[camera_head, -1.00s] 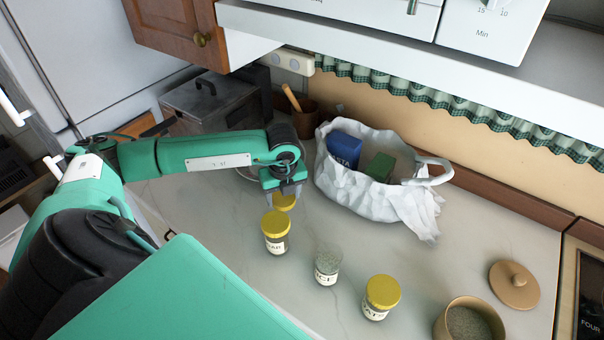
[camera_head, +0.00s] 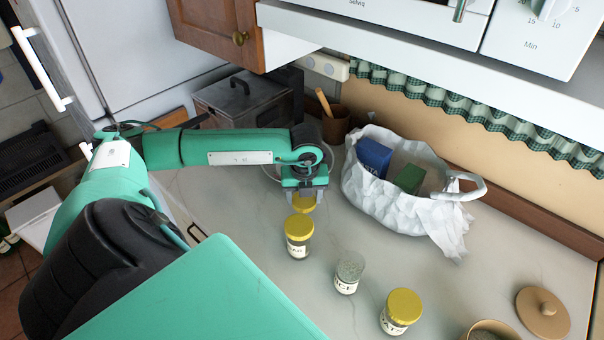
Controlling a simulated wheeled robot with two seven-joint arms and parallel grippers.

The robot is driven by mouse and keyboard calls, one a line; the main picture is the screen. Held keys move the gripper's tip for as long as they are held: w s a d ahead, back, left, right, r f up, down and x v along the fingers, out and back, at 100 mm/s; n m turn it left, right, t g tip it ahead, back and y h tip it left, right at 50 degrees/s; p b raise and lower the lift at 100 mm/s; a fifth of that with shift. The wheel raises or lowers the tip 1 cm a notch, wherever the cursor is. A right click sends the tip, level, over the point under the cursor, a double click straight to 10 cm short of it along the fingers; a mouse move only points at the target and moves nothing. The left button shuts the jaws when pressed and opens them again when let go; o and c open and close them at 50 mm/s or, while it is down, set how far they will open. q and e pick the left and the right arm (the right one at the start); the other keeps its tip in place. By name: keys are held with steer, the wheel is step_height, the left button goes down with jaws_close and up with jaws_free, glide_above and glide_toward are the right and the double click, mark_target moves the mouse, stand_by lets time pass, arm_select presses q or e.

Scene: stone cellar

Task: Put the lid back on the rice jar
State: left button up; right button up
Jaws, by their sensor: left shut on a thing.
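The rice jar (camera_head: 347,273) stands upright and open on the counter, its grey-white contents showing at the top and part of its label readable. My left gripper (camera_head: 303,201) is shut on a yellow lid (camera_head: 303,205), behind and to the left of the rice jar and apart from it. The fingers hide part of the lid, and I cannot tell whether it touches the counter. A jar with a yellow lid (camera_head: 298,236) stands just in front of the gripper. The right gripper is not in view.
Another yellow-lidded jar (camera_head: 400,311) stands right of the rice jar. A white bag (camera_head: 400,212) with boxes is behind. A brown round lid (camera_head: 542,313) and a brown pot (camera_head: 492,330) are at lower right. Bare counter (camera_head: 450,285) lies between.

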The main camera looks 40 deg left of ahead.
arm_select(q)
steer(key=d+m, duration=0.2)
steer(key=m, duration=0.1)
steer(key=w+d+r+m, duration=0.1)
steer(key=m, duration=0.3)
steer(key=d+m+h, duration=0.1)
steer(key=d+m, duration=0.1)
steer(key=m, duration=0.1)
steer(key=shift+w+d+r+m, duration=0.25)
steer(key=shift+d+r+m, duration=0.05)
steer(key=shift+r+m, duration=0.1)
steer(key=d+r+m, duration=0.3)
steer(key=d+m, duration=0.2)
steer(key=m, duration=0.6)
steer(key=w+d+r+m+g, duration=0.1)
steer(key=d+r+m, duration=0.2)
steer(key=m, duration=0.9)
steer(key=d+r+m+g, duration=0.1)
steer(key=d+r+m, duration=0.2)
steer(key=d+m, duration=0.4)
steer(key=m, duration=0.5)
steer(key=shift+w+r, duration=0.2)
steer(key=shift+r, duration=0.05)
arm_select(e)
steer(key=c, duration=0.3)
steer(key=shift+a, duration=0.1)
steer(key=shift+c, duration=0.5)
